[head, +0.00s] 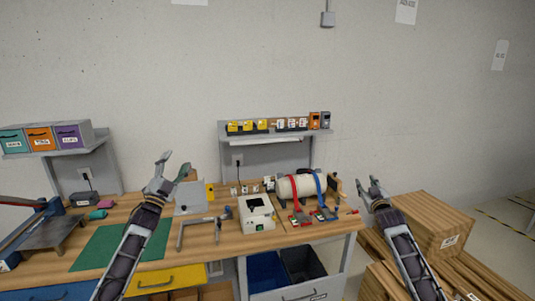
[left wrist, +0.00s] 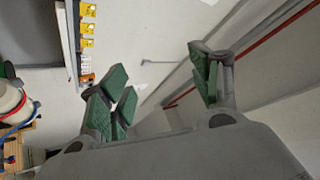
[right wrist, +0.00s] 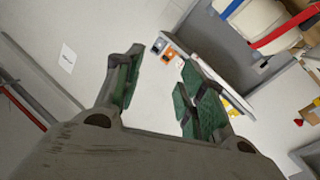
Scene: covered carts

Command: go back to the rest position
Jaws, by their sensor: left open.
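My left gripper (head: 175,163) is raised above the left part of the workbench, in front of the wall, with its fingers spread. In the left wrist view its green-padded fingers (left wrist: 160,68) stand apart with nothing between them. My right gripper (head: 368,185) is at the right end of the bench, next to the cardboard boxes. In the right wrist view its fingers (right wrist: 163,62) are apart and empty. Neither gripper appears to touch anything.
The wooden workbench (head: 285,239) carries a white box-shaped device (head: 256,222), a white cylinder with red and blue straps (head: 301,187), a green mat (head: 95,248) and a grey clamp (head: 203,222). Cardboard boxes (head: 432,222) stand at right. A shelf (head: 226,133) hangs behind.

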